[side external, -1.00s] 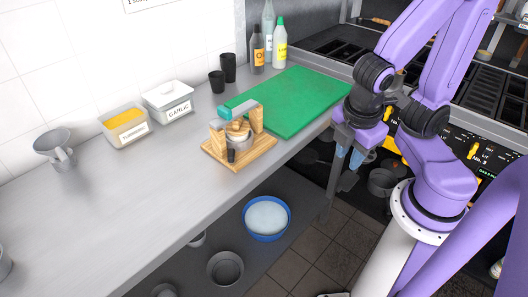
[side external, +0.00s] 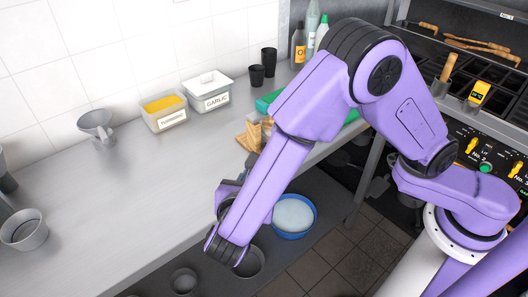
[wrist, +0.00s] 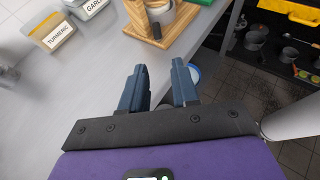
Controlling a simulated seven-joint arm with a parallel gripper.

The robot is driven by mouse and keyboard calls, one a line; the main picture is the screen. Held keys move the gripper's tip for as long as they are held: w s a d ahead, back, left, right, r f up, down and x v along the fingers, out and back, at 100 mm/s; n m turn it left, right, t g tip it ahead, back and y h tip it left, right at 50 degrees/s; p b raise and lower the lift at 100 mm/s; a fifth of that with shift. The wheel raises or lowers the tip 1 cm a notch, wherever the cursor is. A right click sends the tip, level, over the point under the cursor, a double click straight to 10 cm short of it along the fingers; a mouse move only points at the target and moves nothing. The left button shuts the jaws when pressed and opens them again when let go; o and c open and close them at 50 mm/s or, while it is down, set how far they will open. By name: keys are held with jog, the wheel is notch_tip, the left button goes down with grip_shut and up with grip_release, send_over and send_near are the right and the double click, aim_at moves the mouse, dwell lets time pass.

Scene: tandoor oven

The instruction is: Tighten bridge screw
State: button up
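A wooden press with a flat wooden base (wrist: 178,42) stands on the counter. In the side view my arm covers most of the press; only some wood (side external: 251,137) shows. My gripper (wrist: 160,88) is open and empty, its two blue fingers apart near the counter's front edge, short of the press. The side view mostly hides the fingers.
A turmeric tub (side external: 166,114) and a garlic tub (side external: 209,92) stand near the wall, with dark cups (side external: 262,68) beside them. A green board (side external: 266,103) lies behind my arm. A blue-rimmed bowl (side external: 294,215) sits on the lower shelf.

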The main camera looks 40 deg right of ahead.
jog(key=x, duration=1.7)
jog(key=shift+w+a, duration=0.2)
jog(key=shift+w, duration=0.1)
grip_shut()
